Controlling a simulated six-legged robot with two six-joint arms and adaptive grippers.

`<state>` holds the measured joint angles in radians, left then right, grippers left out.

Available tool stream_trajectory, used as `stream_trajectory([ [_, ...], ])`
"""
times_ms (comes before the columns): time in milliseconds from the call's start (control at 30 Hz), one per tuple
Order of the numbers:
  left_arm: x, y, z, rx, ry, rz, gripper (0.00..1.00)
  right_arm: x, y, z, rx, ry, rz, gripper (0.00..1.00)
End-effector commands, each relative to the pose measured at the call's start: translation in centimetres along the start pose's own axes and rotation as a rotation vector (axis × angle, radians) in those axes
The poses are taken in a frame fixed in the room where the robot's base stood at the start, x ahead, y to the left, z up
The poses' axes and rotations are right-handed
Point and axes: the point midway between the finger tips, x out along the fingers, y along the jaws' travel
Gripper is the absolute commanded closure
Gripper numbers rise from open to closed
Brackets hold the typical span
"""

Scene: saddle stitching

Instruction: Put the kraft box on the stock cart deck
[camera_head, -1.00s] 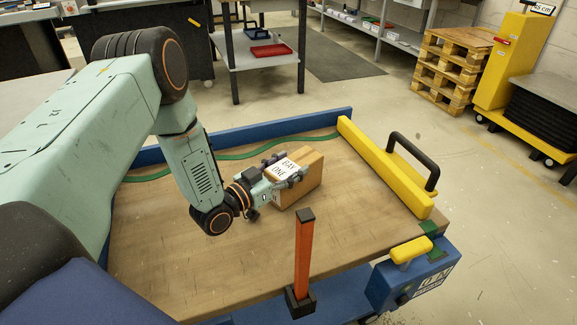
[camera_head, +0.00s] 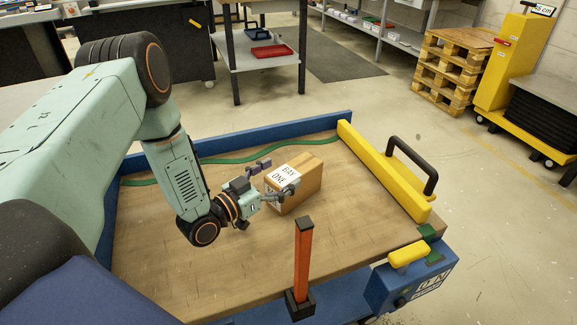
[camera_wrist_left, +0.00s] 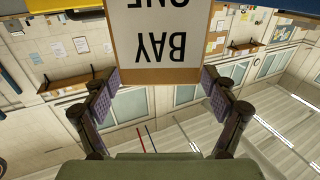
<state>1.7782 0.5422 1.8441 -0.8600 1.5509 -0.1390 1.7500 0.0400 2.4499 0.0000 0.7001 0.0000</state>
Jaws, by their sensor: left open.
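The kraft box (camera_head: 303,186) sits on the wooden deck of the stock cart (camera_head: 190,262), right of the deck's middle. Its white label reads "BAY ONE". My left gripper (camera_head: 277,176) is open just left of the box, with its fingers pointing toward the labelled side. In the left wrist view the box (camera_wrist_left: 207,72) shows upside down at the top, and the gripper's two fingers (camera_wrist_left: 163,93) stand apart at either side of its edge. I cannot tell whether a finger touches the box. My right gripper is not in view.
A yellow bar (camera_head: 385,173) with a black handle (camera_head: 419,164) runs along the deck's right side. An orange post (camera_head: 303,258) stands at the front edge. A green cord (camera_head: 225,158) lies along the back, by the blue rim (camera_head: 240,140). The deck's front left is clear.

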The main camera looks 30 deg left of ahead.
Motion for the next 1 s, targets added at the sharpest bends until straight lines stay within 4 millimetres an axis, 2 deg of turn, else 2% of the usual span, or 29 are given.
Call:
stream_trajectory([
  [33, -1.2, -0.2, -0.2, -0.004, -0.002, -0.005, 0.15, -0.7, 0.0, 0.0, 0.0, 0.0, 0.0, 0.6],
  [200, -4.7, -0.2, -0.2, -0.002, 0.0, -0.004, 0.15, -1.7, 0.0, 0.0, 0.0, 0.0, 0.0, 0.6],
  [400, -7.6, -0.1, -0.2, 0.001, 0.002, -0.003, 0.15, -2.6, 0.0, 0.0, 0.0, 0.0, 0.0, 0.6],
  [600, -8.6, -0.1, -0.1, 0.001, 0.003, -0.001, 0.15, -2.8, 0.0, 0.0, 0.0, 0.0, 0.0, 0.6],
  [1000, -8.7, 0.0, -0.1, 0.002, 0.003, 0.0, 0.15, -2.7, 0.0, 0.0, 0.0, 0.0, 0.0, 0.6],
])
